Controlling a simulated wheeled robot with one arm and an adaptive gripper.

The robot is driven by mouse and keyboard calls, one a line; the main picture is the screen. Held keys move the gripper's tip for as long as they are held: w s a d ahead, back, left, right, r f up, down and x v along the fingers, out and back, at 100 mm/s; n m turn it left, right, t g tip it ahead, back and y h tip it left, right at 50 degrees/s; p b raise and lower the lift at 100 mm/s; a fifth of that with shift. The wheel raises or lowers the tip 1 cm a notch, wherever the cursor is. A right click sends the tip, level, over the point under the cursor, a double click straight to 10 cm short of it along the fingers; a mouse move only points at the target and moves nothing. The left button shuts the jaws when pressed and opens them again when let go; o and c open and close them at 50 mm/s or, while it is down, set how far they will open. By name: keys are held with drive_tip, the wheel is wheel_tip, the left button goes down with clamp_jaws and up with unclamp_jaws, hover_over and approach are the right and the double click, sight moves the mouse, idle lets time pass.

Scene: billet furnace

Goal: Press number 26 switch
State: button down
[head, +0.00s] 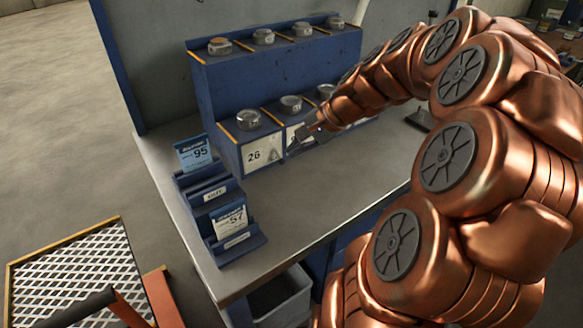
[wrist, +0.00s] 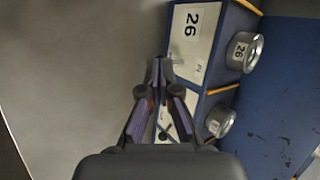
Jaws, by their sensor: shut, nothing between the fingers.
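The white panel marked 26 (head: 262,155) is on the front of the lower step of a blue stepped rack, at its left end. A round metal piece (head: 248,120) sits on the step above it. In the wrist view the panel (wrist: 192,40) is just beyond and right of the fingertips, and the round piece (wrist: 243,52) also carries a 26. My gripper (head: 296,146) is shut and empty, close to the right edge of the 26 panel. Its fingers (wrist: 158,68) point toward the panel in the wrist view. I cannot tell whether they touch it. A neighbouring panel is partly hidden behind the gripper.
The blue rack (head: 270,72) holds several more round metal pieces on two steps. A blue card holder (head: 238,246) with cards 95 (head: 195,152) and 57 (head: 229,221) stands at the bench's left. The grey bench top (head: 330,185) before the rack is clear.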

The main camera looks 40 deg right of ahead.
drive_tip(key=m+t, duration=0.1)
drive_tip(key=m, duration=0.1)
approach(279, 156)
drive_tip(key=s+d, duration=0.2)
drive_tip(key=shift+w+f+h+b, duration=0.1)
drive_tip(key=shift+f+h+b, duration=0.1)
drive_tip(key=shift+h+b, duration=0.25)
drive_tip(key=p+x, duration=0.1)
drive_tip(key=x, duration=0.7)
drive_tip(key=shift+w+a+f, duration=0.15)
drive_tip(key=shift+w+f, duration=0.1)
drive_tip(key=shift+w, duration=0.05)
drive_tip(key=shift+w+f+p, duration=0.3)
drive_tip(key=shift+w+f, duration=0.05)
drive_tip(key=shift+f, duration=0.1)
drive_tip(key=shift+a, duration=0.1)
drive_tip(key=shift+r+g+p, duration=0.15)
drive_tip(key=shift+g+p, duration=0.15)
drive_tip(key=shift+p, duration=0.3)
